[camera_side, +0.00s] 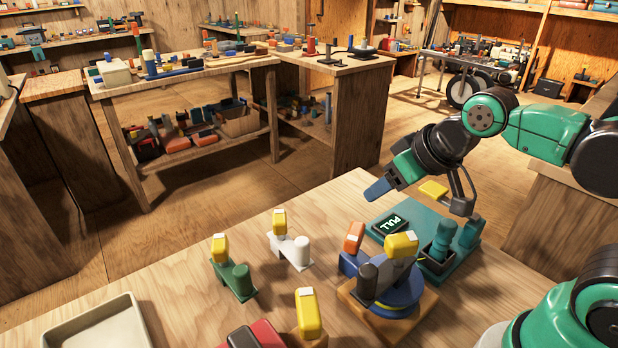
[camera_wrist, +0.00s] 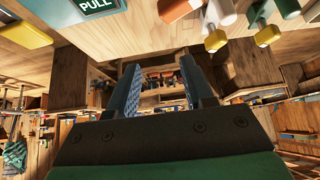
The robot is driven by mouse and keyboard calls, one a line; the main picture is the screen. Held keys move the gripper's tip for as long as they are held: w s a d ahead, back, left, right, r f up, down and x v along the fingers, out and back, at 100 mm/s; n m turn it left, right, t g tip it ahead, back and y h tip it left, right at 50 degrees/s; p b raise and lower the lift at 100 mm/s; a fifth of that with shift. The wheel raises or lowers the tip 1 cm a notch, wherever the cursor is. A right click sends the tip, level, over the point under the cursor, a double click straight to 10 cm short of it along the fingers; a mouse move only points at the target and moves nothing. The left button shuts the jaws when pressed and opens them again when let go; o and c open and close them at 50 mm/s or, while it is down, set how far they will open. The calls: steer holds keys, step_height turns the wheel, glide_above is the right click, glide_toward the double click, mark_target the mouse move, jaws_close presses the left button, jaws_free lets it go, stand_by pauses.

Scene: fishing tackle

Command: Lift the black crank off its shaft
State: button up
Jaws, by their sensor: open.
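The black crank (camera_side: 368,281) sits on top of a blue reel (camera_side: 404,295) with a wooden base, in the side view. It has a dark round hub and a yellow knob (camera_side: 401,245). An orange knob (camera_side: 354,237) stands beside it at the reel's back left. The shaft is hidden under the crank. My gripper (camera_side: 378,190) is above and behind the reel, apart from it, with its blue fingers pointing down-left. In the wrist view my gripper (camera_wrist: 163,80) has its two fingers apart with nothing between them. I cannot make out the black crank in that view.
A teal stand with a PULL sign (camera_side: 391,224) is just behind the reel. A green crank (camera_side: 236,278) and a white crank (camera_side: 291,248) lie left on the table. A pale tray (camera_side: 140,318) and a red item (camera_side: 266,334) are at the front. Table between is clear.

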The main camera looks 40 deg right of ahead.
step_height(320, 180, up, 6)
steer(key=m+g, duration=0.2)
steer(key=g, duration=0.5)
glide_above(368, 269)
steer(key=f, duration=0.2)
steer(key=f+h, duration=0.1)
steer(key=shift+a+f+m, duration=0.25)
steer(key=shift+f+m, duration=0.05)
steer(key=shift+f, duration=0.1)
steer(key=shift+d+f, duration=0.15)
steer(key=shift+f, duration=1.55)
steer(key=shift+d+f, duration=0.1)
steer(key=shift+f, duration=1.6)
jaws_close()
